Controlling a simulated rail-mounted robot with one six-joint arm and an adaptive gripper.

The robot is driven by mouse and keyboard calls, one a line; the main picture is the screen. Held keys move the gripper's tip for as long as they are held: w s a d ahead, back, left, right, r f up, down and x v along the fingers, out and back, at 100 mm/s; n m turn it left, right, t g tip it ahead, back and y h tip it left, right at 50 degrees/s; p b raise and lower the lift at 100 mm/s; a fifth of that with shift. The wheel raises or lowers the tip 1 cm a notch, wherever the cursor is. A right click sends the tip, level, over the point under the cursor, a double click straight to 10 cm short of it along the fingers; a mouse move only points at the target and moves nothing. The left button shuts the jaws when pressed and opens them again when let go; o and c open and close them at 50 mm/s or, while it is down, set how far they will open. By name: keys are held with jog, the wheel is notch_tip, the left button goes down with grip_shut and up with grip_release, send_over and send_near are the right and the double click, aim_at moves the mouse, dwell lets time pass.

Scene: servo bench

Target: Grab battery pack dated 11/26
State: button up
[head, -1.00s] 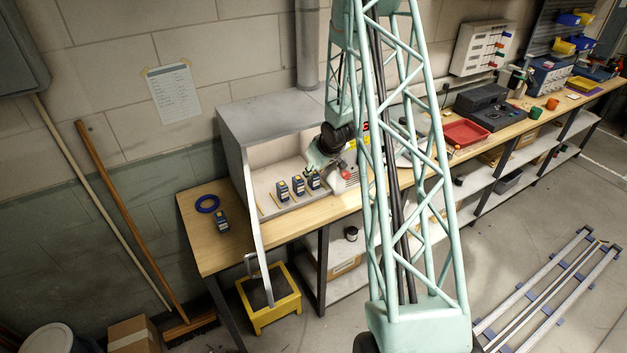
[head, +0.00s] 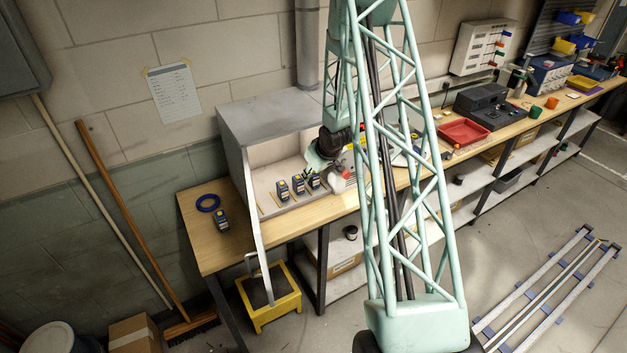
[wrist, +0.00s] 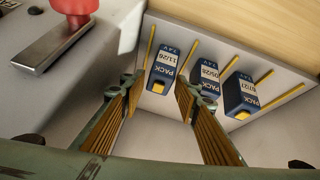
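The battery pack marked 11/26 (wrist: 163,71) is a blue block with a white label and a yellow end. It stands in a slot of the pale rack, the leftmost of three packs in the wrist view. In the head view it appears to be the rightmost pack (head: 313,181), partly hidden by my gripper (head: 314,168). In the wrist view my gripper (wrist: 160,80) is open, its ribbed fingers either side of the 11/26 pack's line. Whether they touch it is unclear. A pack reading 05/28 (wrist: 203,75) stands beside the right finger.
A third pack (wrist: 240,92) stands farther right, its date hard to read. Thin yellow dividers (wrist: 267,76) separate the slots. A grey box with a red knob (wrist: 75,8) is close at left. Another pack (head: 222,220) lies near a blue ring (head: 208,203) on the bench.

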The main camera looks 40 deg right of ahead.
jog(key=shift+c, duration=0.3)
jog(key=c, duration=0.6)
jog(key=shift+c, duration=0.2)
jog(key=shift+r, duration=0.15)
jog(key=shift+r+b, duration=0.3)
jog(key=shift+r, duration=1.35)
jog(key=s+a+b, duration=0.2)
jog(key=s, duration=0.6)
jog(key=s+a+b, duration=0.2)
jog(key=s+a, duration=0.1)
jog(key=s, duration=0.6)
jog(key=shift+s+a, duration=0.1)
jog(key=shift+a, duration=0.05)
